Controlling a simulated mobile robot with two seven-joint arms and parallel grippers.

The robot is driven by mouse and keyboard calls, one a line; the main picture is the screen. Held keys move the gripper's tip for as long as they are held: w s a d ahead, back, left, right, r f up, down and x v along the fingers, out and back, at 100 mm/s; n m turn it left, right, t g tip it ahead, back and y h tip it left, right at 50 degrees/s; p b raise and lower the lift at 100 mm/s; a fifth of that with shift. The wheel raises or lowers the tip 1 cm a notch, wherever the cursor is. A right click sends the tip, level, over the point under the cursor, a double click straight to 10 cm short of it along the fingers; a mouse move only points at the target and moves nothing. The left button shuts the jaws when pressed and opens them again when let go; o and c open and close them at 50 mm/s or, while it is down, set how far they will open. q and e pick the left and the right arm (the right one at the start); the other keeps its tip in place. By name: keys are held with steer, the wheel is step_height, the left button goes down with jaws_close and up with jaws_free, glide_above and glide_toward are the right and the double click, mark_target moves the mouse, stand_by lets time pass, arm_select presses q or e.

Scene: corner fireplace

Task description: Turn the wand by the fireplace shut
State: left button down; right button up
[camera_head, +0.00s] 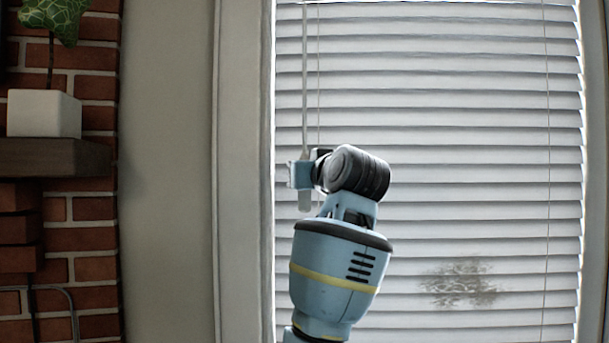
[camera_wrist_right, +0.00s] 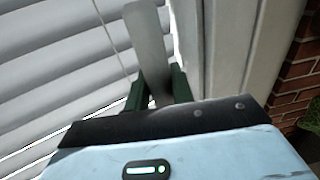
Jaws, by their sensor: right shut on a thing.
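The wand (camera_head: 305,80) is a thin pale rod hanging along the left edge of the white window blinds (camera_head: 440,120). The slats look tilted nearly closed, with thin bright gaps at the right edge. My left gripper is not in view.
A white window frame (camera_head: 245,150) runs close to the left of the wand. Further left are a brick wall (camera_head: 95,210), a dark mantel shelf (camera_head: 55,158) and a white planter (camera_head: 43,113). A thin cord (camera_head: 547,150) hangs at the right. A dark smudge (camera_head: 460,284) marks the lower slats.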

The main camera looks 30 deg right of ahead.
steer(key=shift+y, duration=0.3)
steer(key=o, duration=0.9)
steer(key=shift+o, duration=0.2)
steer(key=shift+s, duration=0.1)
steer(key=s+a, duration=0.1)
steer(key=s, duration=0.6)
steer(key=shift+s, duration=0.3)
